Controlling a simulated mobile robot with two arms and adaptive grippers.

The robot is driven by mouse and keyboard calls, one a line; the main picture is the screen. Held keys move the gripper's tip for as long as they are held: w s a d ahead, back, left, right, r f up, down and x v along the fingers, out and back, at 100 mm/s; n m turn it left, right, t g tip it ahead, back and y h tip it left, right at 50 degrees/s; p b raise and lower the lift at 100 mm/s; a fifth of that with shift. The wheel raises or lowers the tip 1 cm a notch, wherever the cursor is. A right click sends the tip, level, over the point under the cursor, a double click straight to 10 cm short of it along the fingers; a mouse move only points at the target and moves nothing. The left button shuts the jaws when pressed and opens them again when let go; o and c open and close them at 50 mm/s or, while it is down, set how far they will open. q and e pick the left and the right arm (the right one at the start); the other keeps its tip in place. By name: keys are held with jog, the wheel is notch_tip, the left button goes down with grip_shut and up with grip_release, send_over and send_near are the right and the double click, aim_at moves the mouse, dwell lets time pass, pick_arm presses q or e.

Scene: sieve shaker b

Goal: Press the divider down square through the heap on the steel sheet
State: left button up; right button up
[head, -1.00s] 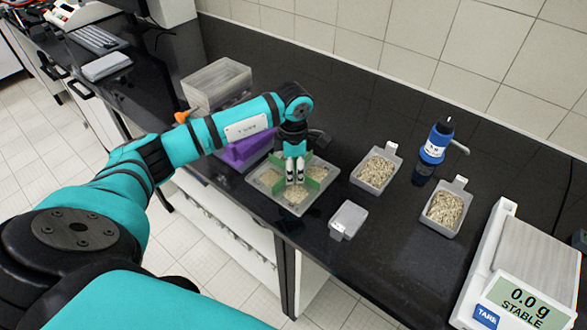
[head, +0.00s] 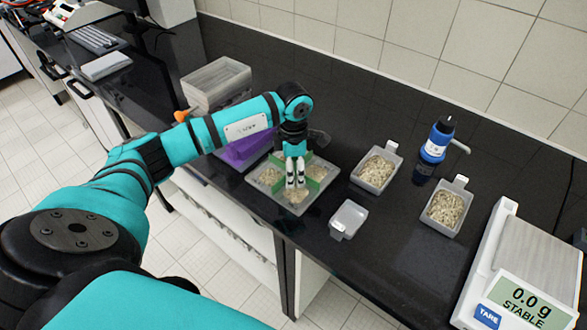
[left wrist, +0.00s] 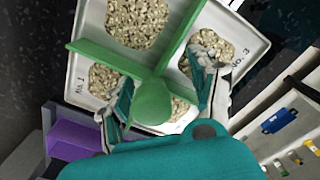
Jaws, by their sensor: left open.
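The green cross-shaped divider (left wrist: 152,101) stands on the pale steel sheet (left wrist: 255,48), its vanes between separate piles of the grainy heap (left wrist: 138,22). The sheet also shows in the head view (head: 330,184), with part of the divider (head: 317,172) beside my fingers. My left gripper (head: 296,186) reaches down over the sheet. In the left wrist view my left gripper (left wrist: 165,103) is open, one finger on each side of the divider's round hub. Whether the vanes touch the sheet everywhere is hidden. My right gripper is out of view.
Two grain-filled trays (head: 376,172), (head: 444,208) and an empty tray (head: 348,219) stand right of the sheet. A blue bottle (head: 436,142) stands behind them. A scale (head: 520,275) reads 0.0 g. Grey bins (head: 217,84) and a purple box (head: 247,151) lie left.

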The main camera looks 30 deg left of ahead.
pick_arm(q)
notch_tip(320, 180, up, 12)
jog(key=shift+r, duration=0.1)
dwell(0.4)
